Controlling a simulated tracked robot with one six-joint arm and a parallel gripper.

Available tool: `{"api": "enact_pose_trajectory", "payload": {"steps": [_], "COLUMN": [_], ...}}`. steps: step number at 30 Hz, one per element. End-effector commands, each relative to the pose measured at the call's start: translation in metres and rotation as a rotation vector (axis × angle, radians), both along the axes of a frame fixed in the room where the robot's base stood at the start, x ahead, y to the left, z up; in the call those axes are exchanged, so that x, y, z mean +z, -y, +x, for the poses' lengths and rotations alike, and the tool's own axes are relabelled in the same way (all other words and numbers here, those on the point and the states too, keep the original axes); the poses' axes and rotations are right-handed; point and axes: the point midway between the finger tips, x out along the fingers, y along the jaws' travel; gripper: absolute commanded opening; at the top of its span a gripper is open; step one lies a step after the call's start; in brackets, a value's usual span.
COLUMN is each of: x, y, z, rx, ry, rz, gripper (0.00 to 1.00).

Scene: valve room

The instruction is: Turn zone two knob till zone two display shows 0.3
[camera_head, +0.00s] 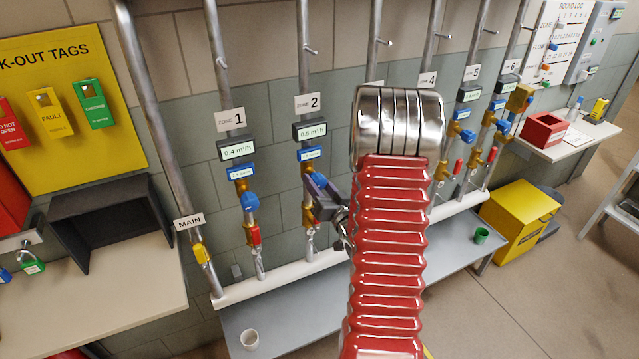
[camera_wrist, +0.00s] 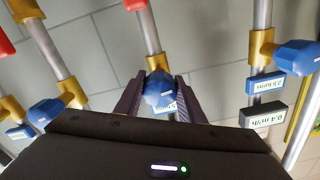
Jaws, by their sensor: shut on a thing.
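The zone two display (camera_head: 311,131) sits below the ZONE 2 sign (camera_head: 308,104) in the head view and appears to read 0.5 m³/h. A small blue label plate (camera_head: 309,153) is under it. The zone two knob (camera_wrist: 160,92) is blue and sits between the two dark fingers of my gripper (camera_wrist: 161,84) in the wrist view. My gripper is shut on it. In the head view my gripper (camera_head: 319,190) covers the knob on the zone two pipe. The zone two display is not readable in the wrist view, where my gripper's body fills the bottom.
To the left stand the zone one pipe with its blue knob (camera_head: 250,201) and a display (camera_head: 237,149) reading 0.4 m³/h. My red ribbed arm hides the zone three pipe in the head view.

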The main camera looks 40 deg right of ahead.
Motion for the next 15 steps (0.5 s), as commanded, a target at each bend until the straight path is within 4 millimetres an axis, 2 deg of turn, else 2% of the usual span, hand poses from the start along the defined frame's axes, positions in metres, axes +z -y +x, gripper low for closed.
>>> {"api": "enact_pose_trajectory", "payload": {"steps": [9,15], "x": [0.0001,0.0001], "y": [0.0029,0.0032], "z": [-0.0016,-0.0019], "rx": [-0.009,-0.010], "ry": [0.069,0.094], "rz": [0.234,0.325], "gripper": [0.13,0.13]}}
